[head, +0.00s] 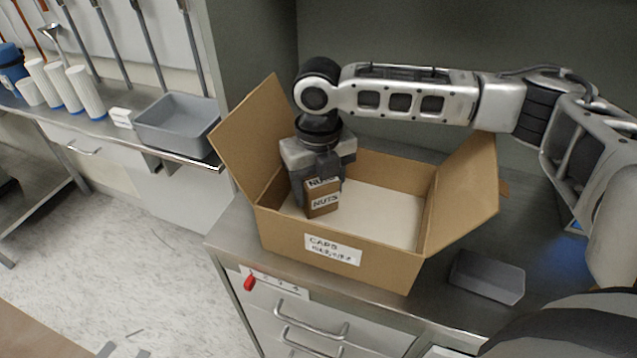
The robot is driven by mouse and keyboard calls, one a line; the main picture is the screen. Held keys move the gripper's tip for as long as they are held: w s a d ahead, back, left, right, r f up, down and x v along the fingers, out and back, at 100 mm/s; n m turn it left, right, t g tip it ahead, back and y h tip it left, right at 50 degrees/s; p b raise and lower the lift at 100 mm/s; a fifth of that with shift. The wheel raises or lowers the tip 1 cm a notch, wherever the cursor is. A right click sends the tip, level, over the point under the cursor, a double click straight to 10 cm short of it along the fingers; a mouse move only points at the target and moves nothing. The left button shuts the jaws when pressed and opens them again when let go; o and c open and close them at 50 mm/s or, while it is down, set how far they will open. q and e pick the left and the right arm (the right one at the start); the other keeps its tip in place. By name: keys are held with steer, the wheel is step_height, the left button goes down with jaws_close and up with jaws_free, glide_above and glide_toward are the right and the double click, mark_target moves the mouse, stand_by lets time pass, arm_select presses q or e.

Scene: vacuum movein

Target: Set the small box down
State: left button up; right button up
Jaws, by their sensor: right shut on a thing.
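The small box (323,204) is brown cardboard with white labels that read like "NUTS". It is inside the larger open cardboard box (285,236), near its left side. My right gripper (322,178) reaches down into the larger box and is shut on the small box. I cannot tell whether the small box touches the floor of the larger box. The larger box has its flaps spread and a white label on its front, and it stands on a metal-topped counter. My left gripper is not in view.
A grey block-shaped tray (487,276) lies on the counter right of the large box. A grey bin (178,124), white cylinders (86,92) and a blue container (11,68) stand on the left bench. Drawers with handles (311,318) are below the counter.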

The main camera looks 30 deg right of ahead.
steer(key=shift+f, duration=0.15)
steer(key=o, duration=1.1)
step_height(320, 180, up, 12)
steer(key=shift+r, duration=0.2)
